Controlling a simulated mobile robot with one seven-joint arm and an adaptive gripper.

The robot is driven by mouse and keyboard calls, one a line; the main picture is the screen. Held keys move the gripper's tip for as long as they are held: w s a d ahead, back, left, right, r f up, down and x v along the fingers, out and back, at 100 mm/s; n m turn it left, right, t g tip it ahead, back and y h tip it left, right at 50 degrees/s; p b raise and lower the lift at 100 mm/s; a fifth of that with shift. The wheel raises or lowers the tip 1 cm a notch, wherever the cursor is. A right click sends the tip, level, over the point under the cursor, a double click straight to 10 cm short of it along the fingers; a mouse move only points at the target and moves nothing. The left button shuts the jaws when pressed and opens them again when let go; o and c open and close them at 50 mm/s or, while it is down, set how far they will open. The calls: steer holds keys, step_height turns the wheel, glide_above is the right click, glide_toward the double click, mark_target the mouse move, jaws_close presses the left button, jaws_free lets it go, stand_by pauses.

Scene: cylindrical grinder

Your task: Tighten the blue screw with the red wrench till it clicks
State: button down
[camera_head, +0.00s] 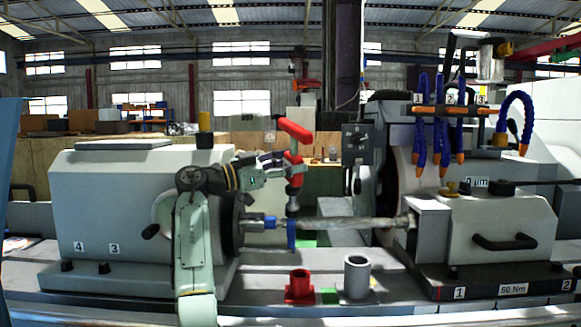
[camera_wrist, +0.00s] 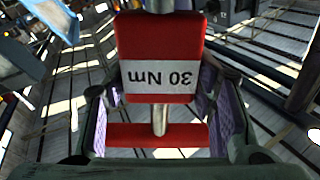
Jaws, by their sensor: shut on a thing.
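The red wrench (camera_head: 295,131) stands roughly upright, with a red crossbar on top, a red body below and a silver lower end. In the wrist view its red body (camera_wrist: 160,25) carries a white "30 Nm" label. My gripper (camera_head: 285,165) is shut on it, with purple-padded fingers on both sides of the body. A blue collar (camera_head: 291,235) sits around the horizontal metal shaft, directly below the wrench. The wrench's lower end appears to meet the top of the collar. The blue screw itself cannot be made out, and I cannot tell whether the wrench is seated on it.
The grey headstock (camera_head: 120,200) is at left. The tailstock (camera_head: 490,225), with blue coolant hoses (camera_head: 421,130) above, is at right. A red holder (camera_head: 299,287) and a grey holder (camera_head: 357,277) stand in front of the shaft (camera_head: 350,223). A "50 Nm" plate (camera_head: 513,289) marks the right base.

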mark_target(290, 154)
steer(key=shift+w+a+f, duration=0.1)
steer(key=shift+w+f, duration=0.05)
steer(key=shift+f, duration=0.1)
steer(key=shift+r, duration=0.15)
steer(key=shift+r+p, duration=0.35)
steer(key=shift+r, duration=0.3)
steer(key=shift+s+r+p, duration=0.25)
steer(key=shift+r+p, duration=0.1)
steer(key=shift+r, duration=0.25)
steer(key=shift+s+r+p, duration=0.2)
steer(key=shift+r+p, duration=0.1)
steer(key=shift+r, duration=0.25)
steer(key=shift+s+r+p, duration=0.2)
steer(key=shift+r+p, duration=0.2)
steer(key=shift+r, duration=0.3)
